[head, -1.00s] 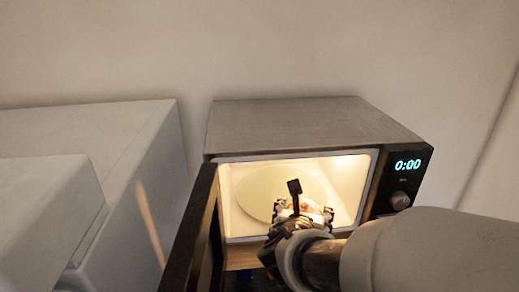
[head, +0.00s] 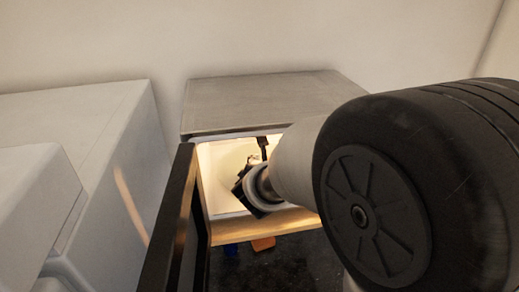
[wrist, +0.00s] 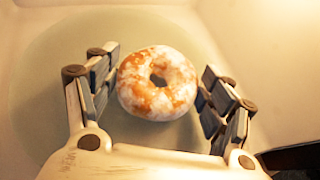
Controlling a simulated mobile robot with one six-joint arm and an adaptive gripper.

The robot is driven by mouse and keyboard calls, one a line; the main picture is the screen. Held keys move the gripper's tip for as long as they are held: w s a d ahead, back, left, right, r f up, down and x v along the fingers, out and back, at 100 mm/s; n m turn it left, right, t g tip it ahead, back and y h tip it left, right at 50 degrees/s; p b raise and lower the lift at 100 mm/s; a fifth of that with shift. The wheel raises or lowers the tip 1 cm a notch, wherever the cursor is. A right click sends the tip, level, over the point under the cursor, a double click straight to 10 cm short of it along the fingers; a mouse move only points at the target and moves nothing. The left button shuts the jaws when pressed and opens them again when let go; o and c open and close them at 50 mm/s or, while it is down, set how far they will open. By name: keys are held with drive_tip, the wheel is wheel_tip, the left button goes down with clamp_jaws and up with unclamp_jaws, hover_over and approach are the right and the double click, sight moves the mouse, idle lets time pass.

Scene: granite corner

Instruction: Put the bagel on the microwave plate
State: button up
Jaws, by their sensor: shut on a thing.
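The bagel (wrist: 158,106), white-glazed with orange-brown patches, sits between the two fingers of my gripper (wrist: 160,66) in the wrist view. The gripper is shut on it, with a finger at each side. The microwave plate (wrist: 48,68) is a pale round disc beneath the bagel; whether the bagel touches it I cannot tell. In the head view my gripper (head: 254,165) is inside the lit, open microwave (head: 265,105), over the plate (head: 226,165). My arm hides most of the bagel and the plate's right part there.
The open microwave door (head: 170,225) stands at the left of the opening. White box-like units (head: 75,150) fill the left side. The cavity walls are close around my gripper.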

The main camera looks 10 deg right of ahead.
drive_tip(key=shift+w+f, duration=0.1)
drive_tip(key=shift+f, duration=0.15)
drive_tip(key=o, duration=0.6)
drive_tip(key=shift+r, duration=0.15)
